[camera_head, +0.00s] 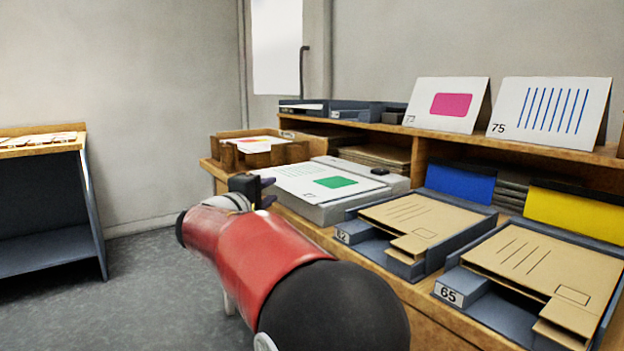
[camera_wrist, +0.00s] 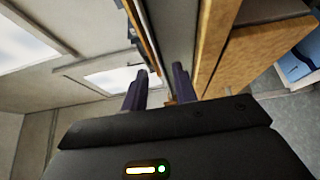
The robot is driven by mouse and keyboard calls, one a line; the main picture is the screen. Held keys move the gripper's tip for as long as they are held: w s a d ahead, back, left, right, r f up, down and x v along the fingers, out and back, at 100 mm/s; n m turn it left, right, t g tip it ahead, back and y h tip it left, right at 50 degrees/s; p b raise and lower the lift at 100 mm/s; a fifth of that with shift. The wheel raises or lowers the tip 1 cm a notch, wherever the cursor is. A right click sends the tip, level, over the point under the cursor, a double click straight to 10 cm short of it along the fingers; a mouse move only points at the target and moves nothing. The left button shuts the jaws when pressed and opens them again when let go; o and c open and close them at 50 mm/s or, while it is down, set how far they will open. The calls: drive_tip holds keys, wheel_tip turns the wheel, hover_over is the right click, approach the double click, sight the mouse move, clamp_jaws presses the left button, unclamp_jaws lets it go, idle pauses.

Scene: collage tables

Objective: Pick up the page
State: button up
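A white page (camera_head: 333,183) with a green block and faint lines lies flat on a grey flat-topped unit (camera_head: 340,210) on the wooden desk. My gripper (camera_head: 267,188) is at the page's near left edge, level with its top, and partly hidden by my wrist. In the wrist view its two dark fingers (camera_wrist: 160,82) stand apart, with a gap between them. The edges of the desk and unit run past the fingertips there. I cannot tell whether the page edge lies between the fingers.
An open wooden tray (camera_head: 258,150) with papers stands behind the unit. Grey trays with brown folders, labelled 62 (camera_head: 342,236) and 65 (camera_head: 449,295), stand to the right. Cards 73 (camera_head: 421,113) and 75 (camera_head: 520,120) lean on the shelf. Clear floor (camera_head: 150,285) lies left.

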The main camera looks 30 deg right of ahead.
drive_tip(key=shift+x, duration=0.95)
clamp_jaws()
